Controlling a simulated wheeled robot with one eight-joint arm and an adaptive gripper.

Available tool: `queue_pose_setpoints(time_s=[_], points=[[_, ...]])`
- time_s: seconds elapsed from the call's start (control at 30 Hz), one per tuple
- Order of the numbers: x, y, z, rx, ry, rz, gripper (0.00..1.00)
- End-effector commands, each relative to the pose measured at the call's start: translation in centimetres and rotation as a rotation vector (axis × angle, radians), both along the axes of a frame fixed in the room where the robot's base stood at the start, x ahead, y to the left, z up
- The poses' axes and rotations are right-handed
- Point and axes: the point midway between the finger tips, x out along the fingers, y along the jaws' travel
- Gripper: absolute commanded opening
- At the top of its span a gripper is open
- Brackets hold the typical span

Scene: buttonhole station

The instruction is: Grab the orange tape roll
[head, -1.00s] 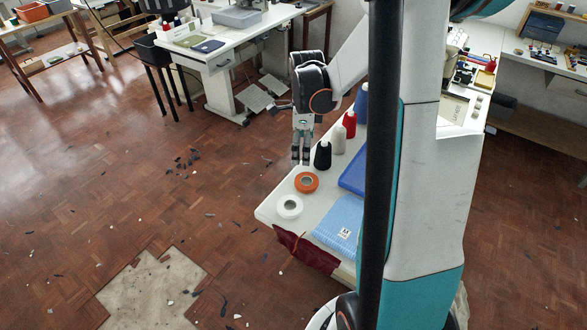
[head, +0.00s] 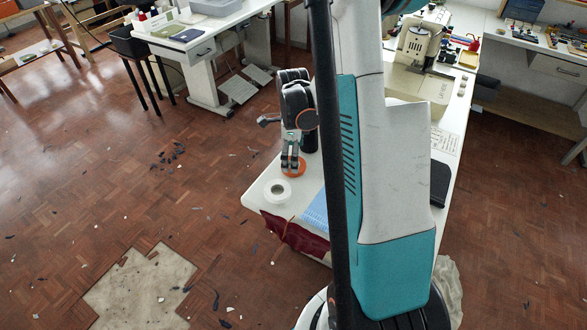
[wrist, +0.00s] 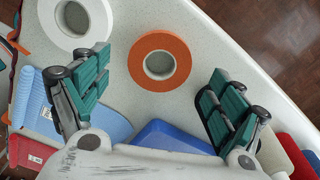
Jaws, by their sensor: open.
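The orange tape roll (head: 294,170) lies flat on the white table (head: 262,205) near its corner, partly hidden behind my gripper in the head view. In the wrist view the orange tape roll (wrist: 143,52) is in full sight, with a hollow grey core, between and beyond my two fingers. My gripper (head: 291,164) points down over the roll. In the wrist view my gripper (wrist: 158,88) is open and empty, with its green-padded fingers wide apart. I cannot tell the exact height of the fingertips above the roll.
A white tape roll (head: 277,192) lies beside the orange one. Blue folded cloth (head: 315,213) and a blue tray (wrist: 170,138) lie close by. Thread cones stand right of my fingers in the wrist view. A sewing machine (head: 418,50) stands farther back.

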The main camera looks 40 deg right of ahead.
Motion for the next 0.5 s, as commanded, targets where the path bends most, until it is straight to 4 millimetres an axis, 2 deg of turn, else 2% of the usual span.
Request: queue_pose_setpoints(time_s=[0.03, 0.2, 0.43, 0.5], points=[[-0.1, -0.2, -1.3, 0.0, 0.0, -0.001, 0.88], [-0.1, -0.2, -3.2, 0.0, 0.0, 0.0, 0.88], [-0.2, -0.1, -3.1, 0.0, 0.0, 0.0, 0.88], [-0.2, -0.1, -3.1, 0.0, 0.0, 0.0, 0.72]])
